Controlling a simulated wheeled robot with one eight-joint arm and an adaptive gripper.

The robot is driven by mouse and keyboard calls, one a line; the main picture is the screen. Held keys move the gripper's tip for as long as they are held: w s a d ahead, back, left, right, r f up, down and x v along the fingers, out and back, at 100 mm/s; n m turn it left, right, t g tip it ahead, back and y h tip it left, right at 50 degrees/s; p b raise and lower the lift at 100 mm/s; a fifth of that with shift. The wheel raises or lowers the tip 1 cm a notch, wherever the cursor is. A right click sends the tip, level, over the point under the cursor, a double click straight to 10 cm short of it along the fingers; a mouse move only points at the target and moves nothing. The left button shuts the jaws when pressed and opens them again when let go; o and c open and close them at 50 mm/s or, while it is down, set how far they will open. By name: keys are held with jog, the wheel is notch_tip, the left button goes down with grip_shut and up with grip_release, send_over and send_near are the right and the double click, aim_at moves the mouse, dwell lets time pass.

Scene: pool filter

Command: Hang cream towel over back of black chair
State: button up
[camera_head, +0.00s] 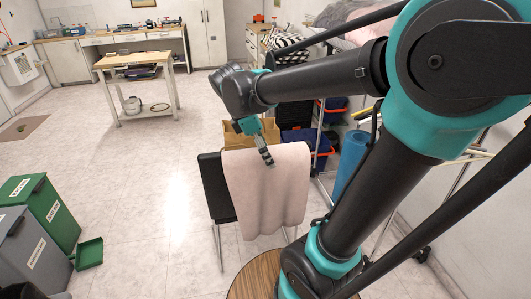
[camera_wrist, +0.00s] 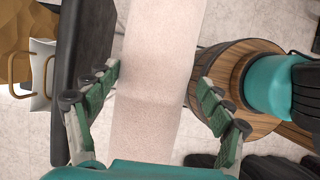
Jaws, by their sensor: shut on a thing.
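The pale cream-pink towel (camera_head: 268,200) hangs over the right part of the black chair's (camera_head: 215,187) back, its front side falling in soft folds. The left part of the backrest is bare. My gripper (camera_head: 267,157) is at the towel's top edge, over the chair back. In the wrist view the towel (camera_wrist: 158,95) runs as a strip between my gripper's two fingers (camera_wrist: 160,80), which are spread to about its width and meet its sides. The dark chair back (camera_wrist: 82,60) stands left of it. The towel's far side is hidden.
A round wooden top (camera_head: 255,280) is in front of the chair. A cardboard box (camera_head: 237,134) and dark crates (camera_head: 295,115) stand behind it, with a blue roll (camera_head: 351,160) at right. Green and grey bins (camera_head: 40,210) are at left.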

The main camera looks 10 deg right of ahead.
jog(key=shift+w, duration=0.1)
jog(key=shift+w+f, duration=0.25)
jog(key=shift+w, duration=2.35)
jog(key=shift+w+f, duration=0.25)
jog(key=shift+w, duration=2.35)
jog(key=shift+w+f, duration=0.25)
jog(key=shift+w, duration=2.35)
jog(key=shift+w+f, duration=0.15)
jog(key=shift+f, duration=3.15)
jog(key=o, duration=1.7)
